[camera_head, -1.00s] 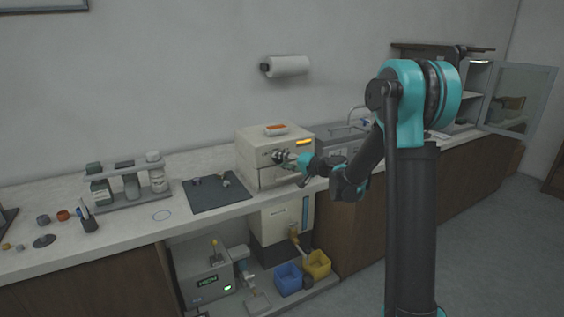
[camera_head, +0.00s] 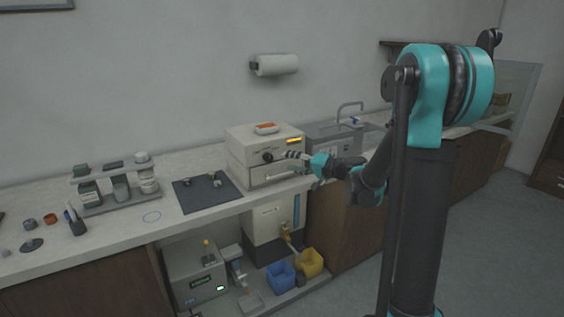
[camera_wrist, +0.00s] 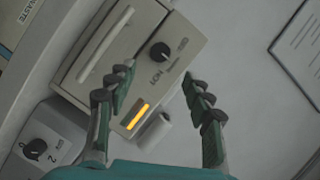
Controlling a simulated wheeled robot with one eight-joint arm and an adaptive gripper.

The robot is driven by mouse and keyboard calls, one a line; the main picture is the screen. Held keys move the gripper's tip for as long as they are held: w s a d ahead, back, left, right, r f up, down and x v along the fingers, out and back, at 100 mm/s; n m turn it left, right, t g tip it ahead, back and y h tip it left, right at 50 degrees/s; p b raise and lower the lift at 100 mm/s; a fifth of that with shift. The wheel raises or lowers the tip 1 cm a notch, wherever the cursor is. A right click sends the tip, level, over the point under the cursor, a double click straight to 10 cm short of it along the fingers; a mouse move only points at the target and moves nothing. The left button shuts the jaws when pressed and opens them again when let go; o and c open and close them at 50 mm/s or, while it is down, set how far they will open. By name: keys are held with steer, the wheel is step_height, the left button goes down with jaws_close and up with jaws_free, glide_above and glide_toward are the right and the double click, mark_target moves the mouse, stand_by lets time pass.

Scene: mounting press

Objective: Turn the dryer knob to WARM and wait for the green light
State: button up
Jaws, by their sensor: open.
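The dryer (camera_head: 238,160) is a cream box on the counter with a drawer front and a lit amber strip (camera_head: 294,140). Its black knob (camera_head: 267,157) is uncovered in the head view. In the wrist view the knob (camera_wrist: 160,52) lies beyond and between my fingertips, with small lettering beside it; I cannot read its setting for certain. The amber strip (camera_wrist: 138,117) is lit there too, and no green light shows on the dryer. My gripper (camera_head: 288,155) is open and empty in front of the dryer, right of the knob and apart from it.
A dark mat (camera_head: 205,195) with small items lies left of the dryer, and a bottle rack (camera_head: 115,188) stands further left. A sink (camera_head: 335,140) is to the right. Below are a grey unit (camera_head: 196,280), a blue bin (camera_head: 281,276) and a yellow bin (camera_head: 310,262).

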steer(key=shift+v, duration=1.1)
steer(key=s+d+f+g+h, duration=0.1)
steer(key=s+d+f+h, duration=0.3)
steer(key=s, duration=0.6)
steer(key=s+d+f+n+g+h, duration=0.1)
steer(key=s+d+f+h, duration=0.3)
steer(key=s+d+f, duration=0.4)
steer(key=s+d+f+n+g+h, duration=0.1)
steer(key=s+d+f+g+h, duration=0.2)
steer(key=s, duration=1)
steer(key=d+f+h, duration=0.2)
steer(key=d+f, duration=0.1)
steer(key=shift+d+f, duration=0.25)
steer(key=shift+d, duration=0.1)
stand_by(3.2)
